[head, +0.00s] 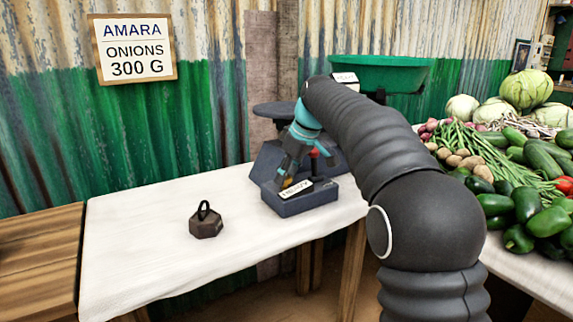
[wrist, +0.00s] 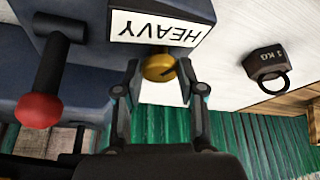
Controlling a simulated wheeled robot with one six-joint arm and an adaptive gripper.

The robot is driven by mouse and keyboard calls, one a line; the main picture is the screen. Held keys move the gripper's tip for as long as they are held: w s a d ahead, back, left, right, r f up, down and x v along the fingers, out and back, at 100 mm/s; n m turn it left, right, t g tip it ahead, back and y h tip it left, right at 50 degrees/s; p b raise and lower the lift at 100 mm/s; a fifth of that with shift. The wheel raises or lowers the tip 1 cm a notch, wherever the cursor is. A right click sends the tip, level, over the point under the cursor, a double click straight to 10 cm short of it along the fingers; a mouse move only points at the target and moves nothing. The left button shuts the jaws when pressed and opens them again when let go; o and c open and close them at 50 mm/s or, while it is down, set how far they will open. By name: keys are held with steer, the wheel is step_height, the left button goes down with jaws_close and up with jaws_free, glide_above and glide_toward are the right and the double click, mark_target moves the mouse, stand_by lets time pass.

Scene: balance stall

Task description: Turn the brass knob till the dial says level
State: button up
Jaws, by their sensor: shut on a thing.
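The brass knob (wrist: 158,68) sits on the front of a dark blue-grey box, at the edge of a white label reading HEAVY (wrist: 160,31), which is upside down in the wrist view. A dark mark crosses the knob. My gripper (wrist: 160,76) has a finger on each side of the knob and is shut on it. In the head view my gripper (head: 287,176) reaches down at the front of the box (head: 310,204), and only a bit of brass shows. I cannot make out a dial reading level in either view.
A red-tipped lever (wrist: 40,110) stands beside the knob. A dark 1 KG weight (head: 206,222) rests on the white table (head: 150,240). A green pan (head: 385,73) and a dark plate (head: 274,110) are behind. Vegetables (head: 520,170) fill the right side.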

steer(key=shift+n+p, duration=0.5)
steer(key=shift+n, duration=0.1)
steer(key=shift+g+y, duration=0.3)
steer(key=o, duration=0.9)
steer(key=shift+c, duration=0.2)
steer(key=v, duration=1.2)
steer(key=shift+a, duration=0.1)
